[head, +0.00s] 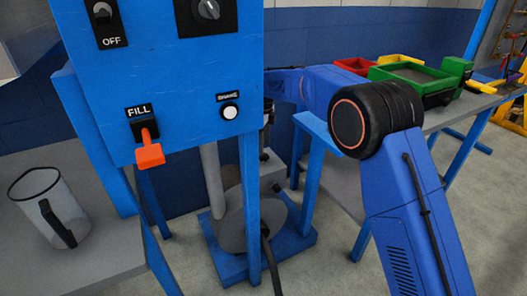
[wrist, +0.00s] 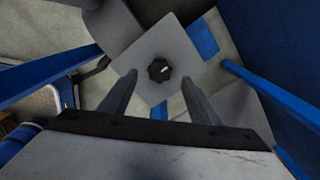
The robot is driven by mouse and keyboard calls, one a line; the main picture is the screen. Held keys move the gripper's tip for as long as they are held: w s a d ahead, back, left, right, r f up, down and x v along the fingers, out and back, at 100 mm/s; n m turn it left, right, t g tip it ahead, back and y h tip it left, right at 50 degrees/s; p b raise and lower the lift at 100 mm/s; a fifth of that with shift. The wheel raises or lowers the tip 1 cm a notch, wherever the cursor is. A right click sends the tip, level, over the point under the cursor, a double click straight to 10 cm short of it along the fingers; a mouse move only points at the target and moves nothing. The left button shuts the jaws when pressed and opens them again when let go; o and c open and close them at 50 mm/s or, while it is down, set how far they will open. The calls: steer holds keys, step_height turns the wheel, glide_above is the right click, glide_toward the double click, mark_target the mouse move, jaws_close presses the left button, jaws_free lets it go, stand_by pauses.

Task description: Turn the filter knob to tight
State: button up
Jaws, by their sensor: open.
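A dark, lobed knob (wrist: 160,70) with a white mark sits on a light grey square plate (wrist: 140,52) in the wrist view. I take it to be the filter knob, but no label on it can be read. My gripper (wrist: 157,80) is open, with one finger on each side of the knob in the picture. The fingers appear apart from the knob, and nothing is between them in their grip. In the head view my gripper is hidden behind the blue panel, and the filter knob cannot be made out.
The blue panel (head: 185,75) carries an OFF switch (head: 103,14), another knob (head: 208,9), an orange FILL lever (head: 150,149) and a white button (head: 230,112). Blue posts (head: 250,205) stand below it. A clear jug (head: 50,205) stands at left. Green bins (head: 412,75) are at right.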

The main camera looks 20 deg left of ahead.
step_height(320, 180, up, 13)
stand_by(0.4)
steer(key=shift+r, duration=0.1)
